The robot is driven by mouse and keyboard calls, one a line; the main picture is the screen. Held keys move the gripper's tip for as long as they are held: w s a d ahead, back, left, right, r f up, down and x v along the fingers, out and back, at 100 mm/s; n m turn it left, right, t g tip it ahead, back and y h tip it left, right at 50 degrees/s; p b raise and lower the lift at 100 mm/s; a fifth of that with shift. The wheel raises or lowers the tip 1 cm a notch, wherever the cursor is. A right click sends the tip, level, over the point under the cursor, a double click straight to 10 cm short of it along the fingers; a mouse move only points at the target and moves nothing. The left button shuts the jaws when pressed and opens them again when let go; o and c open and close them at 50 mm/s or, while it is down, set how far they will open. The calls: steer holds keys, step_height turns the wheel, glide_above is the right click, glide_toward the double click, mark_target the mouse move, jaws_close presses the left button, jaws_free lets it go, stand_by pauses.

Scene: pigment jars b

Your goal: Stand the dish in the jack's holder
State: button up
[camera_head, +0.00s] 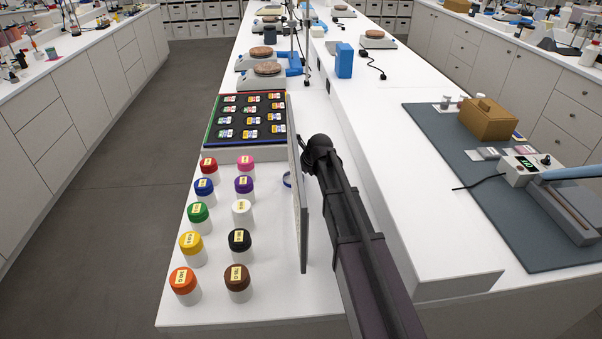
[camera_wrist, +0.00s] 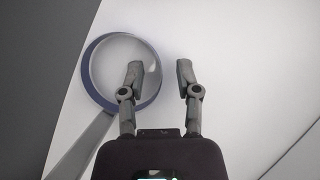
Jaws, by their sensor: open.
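My gripper (camera_wrist: 160,80) is open and empty in the wrist view. Its left finger overlaps the inside of a blue-grey ring (camera_wrist: 88,62) and its right finger is outside, so the rim passes between them in the picture. The height between fingers and ring cannot be told. Whether this ring is the dish cannot be told. I cannot clearly identify the jack or its holder. My fingers are hidden in the head view.
A thin upright panel (camera_head: 299,210) stands close left of my arm. Several colour-lidded jars, including a brown-lidded jar (camera_head: 238,283), stand left of it. A black tray (camera_head: 248,119) lies behind them. A raised white ledge (camera_head: 400,200) runs along the right; a grey mat (camera_head: 470,200) lies beyond.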

steer(key=shift+r, duration=0.15)
steer(key=p+v, duration=0.3)
steer(key=shift+s+r, duration=0.1)
steer(key=shift+r, duration=0.25)
steer(key=p+v, duration=0.7)
steer(key=v, duration=0.1)
steer(key=shift+p, duration=0.35)
steer(key=shift+s+d+r, duration=0.1)
steer(key=shift+r, duration=0.05)
steer(key=shift+o, duration=0.2)
steer(key=shift+s, duration=0.15)
